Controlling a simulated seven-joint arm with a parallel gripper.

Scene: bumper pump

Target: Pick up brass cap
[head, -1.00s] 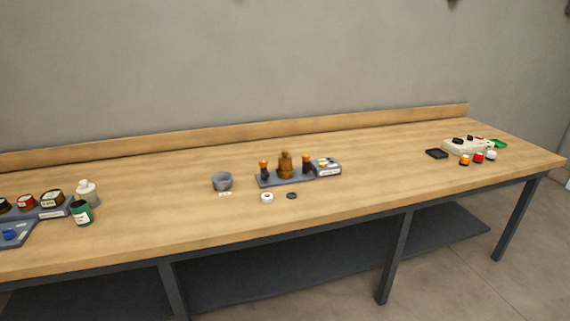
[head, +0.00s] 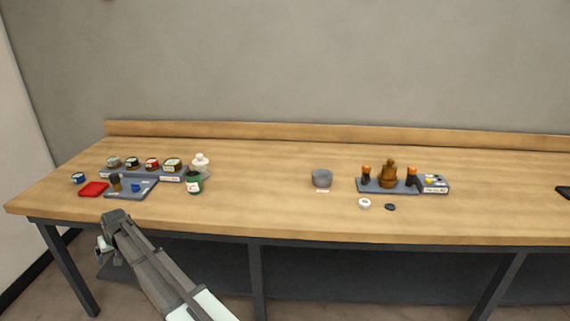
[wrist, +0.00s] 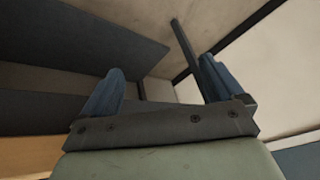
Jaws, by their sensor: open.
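I cannot clearly pick out a brass cap. A brown, brass-coloured stepped piece (head: 388,174) stands upright on a grey tray (head: 372,188) right of the table's middle, between two dark posts with orange tops. A small dark and brownish upright piece (head: 116,183) stands on the blue-grey tray at the left; its kind is too small to tell. In the wrist view my gripper (wrist: 158,88) is open, its two blue fingers apart with nothing between them. In the head view my arm reaches to the bench's front left edge, well away from the brown piece.
Several jars stand on a rack (head: 142,173) at the left, with a red tray (head: 94,188), a green jar (head: 194,184) and a white bottle (head: 201,163) nearby. A white ring (head: 364,203) and dark disc (head: 390,207) lie in front.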

